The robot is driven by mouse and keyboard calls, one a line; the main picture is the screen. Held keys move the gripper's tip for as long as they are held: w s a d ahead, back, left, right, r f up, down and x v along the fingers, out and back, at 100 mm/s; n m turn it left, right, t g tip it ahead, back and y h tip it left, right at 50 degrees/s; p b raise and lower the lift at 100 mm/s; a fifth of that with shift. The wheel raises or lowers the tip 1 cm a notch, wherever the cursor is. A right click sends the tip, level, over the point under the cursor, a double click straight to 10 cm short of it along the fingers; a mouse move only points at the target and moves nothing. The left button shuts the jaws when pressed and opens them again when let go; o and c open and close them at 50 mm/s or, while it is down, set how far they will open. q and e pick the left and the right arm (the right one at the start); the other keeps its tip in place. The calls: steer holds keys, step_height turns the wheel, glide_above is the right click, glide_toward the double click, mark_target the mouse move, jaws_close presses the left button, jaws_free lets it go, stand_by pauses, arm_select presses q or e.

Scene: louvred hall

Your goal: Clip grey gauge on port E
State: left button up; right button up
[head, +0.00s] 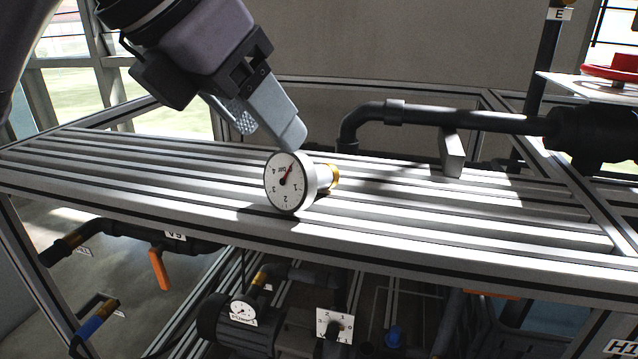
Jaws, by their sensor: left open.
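The grey gauge (309,183) lies on its side on the slatted shelf (130,178), its round white dial facing left and toward me. A brass-coloured fitting (334,177) shows at its back end. My left gripper (267,131) is open and empty, just above and behind the gauge. Its nearer fingertip comes close to the gauge's top; I cannot tell whether they touch. A label E (560,14) is on a dark vertical pipe at the upper right; the port itself is not clearly seen. My right gripper is not in view.
A black pipe (440,115) runs above the shelf's back right, with a grey block (452,153) under it. A red handwheel (612,68) is at the far right. Below the shelf are an orange-handled valve (159,268), a second gauge (243,311) and more pipes.

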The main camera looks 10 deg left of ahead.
mark_target(288, 159)
arm_select(q)
steer(key=b+x, duration=0.4)
steer(key=x, duration=0.4)
steer(key=shift+f, duration=0.35)
steer(key=shift+w+d+f+b, duration=0.2)
steer(key=shift+w+f+b, duration=0.1)
steer(key=shift+w+f, duration=0.2)
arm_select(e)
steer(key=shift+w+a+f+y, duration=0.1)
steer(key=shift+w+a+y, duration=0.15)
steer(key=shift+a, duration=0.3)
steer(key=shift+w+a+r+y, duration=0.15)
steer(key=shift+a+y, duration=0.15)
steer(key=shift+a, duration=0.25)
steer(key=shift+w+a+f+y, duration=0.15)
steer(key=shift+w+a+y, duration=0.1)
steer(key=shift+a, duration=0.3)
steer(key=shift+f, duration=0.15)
arm_select(q)
steer(key=shift+o, duration=0.5)
jaws_close()
steer(key=shift+r, duration=0.15)
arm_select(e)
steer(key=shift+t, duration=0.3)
